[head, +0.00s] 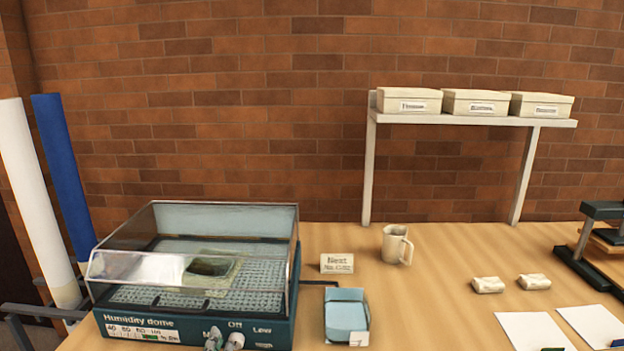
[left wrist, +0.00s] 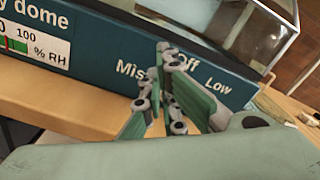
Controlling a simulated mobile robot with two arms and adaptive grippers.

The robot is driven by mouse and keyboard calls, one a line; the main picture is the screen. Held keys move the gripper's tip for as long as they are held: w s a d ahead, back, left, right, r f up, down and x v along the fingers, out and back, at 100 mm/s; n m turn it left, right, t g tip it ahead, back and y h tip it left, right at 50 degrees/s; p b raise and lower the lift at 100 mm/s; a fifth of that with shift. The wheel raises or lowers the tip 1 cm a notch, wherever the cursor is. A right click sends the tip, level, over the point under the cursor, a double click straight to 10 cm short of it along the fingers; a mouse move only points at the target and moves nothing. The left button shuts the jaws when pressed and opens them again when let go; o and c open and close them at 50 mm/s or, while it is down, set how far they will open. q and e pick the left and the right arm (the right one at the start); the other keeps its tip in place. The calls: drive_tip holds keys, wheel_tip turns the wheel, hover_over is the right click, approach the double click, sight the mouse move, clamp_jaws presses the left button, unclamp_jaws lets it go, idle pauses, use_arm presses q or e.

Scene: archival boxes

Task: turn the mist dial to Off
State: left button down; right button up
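The humidity dome (head: 140,322) is a dark teal box with a clear lid at the left of the table. Its front panel (left wrist: 110,50) fills the top of the left wrist view, with "Mist", "Off" and "Low" printed on it. My left gripper (head: 224,340) is at this panel, just below "Off"; its fingers also show in the left wrist view (left wrist: 167,65). The fingertips are close together, and they hide the mist dial and its pointer. I cannot tell whether they touch or grip the dial. My right gripper is not in view.
A blue tray (head: 347,315) stands right of the dome, with a small sign (head: 337,263) behind it. A mug (head: 397,245) stands farther back. A shelf (head: 470,119) holds three boxes. White and blue rolls (head: 62,165) stand at the left.

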use_arm(q)
drive_tip(key=shift+s+a+f, duration=0.1)
drive_tip(key=shift+s+a, duration=0.35)
drive_tip(key=shift+s, duration=0.15)
drive_tip(key=s, duration=0.4)
drive_tip(key=shift+d, duration=0.2)
drive_tip(key=shift+s+d, duration=0.1)
drive_tip(key=shift+d, duration=0.05)
drive_tip(key=w+d+m, duration=0.1)
drive_tip(key=w+m, duration=0.1)
drive_tip(key=m, duration=0.2)
drive_tip(key=w+d+m, duration=0.1)
drive_tip(key=d+m, duration=0.1)
drive_tip(key=m, duration=0.2)
drive_tip(key=w+d+m, duration=0.2)
drive_tip(key=m, duration=0.2)
drive_tip(key=shift+w+d+r+p, duration=0.1)
drive_tip(key=shift+w+r+p, duration=0.15)
drive_tip(key=shift+w+p, duration=0.1)
drive_tip(key=shift+r, duration=0.2)
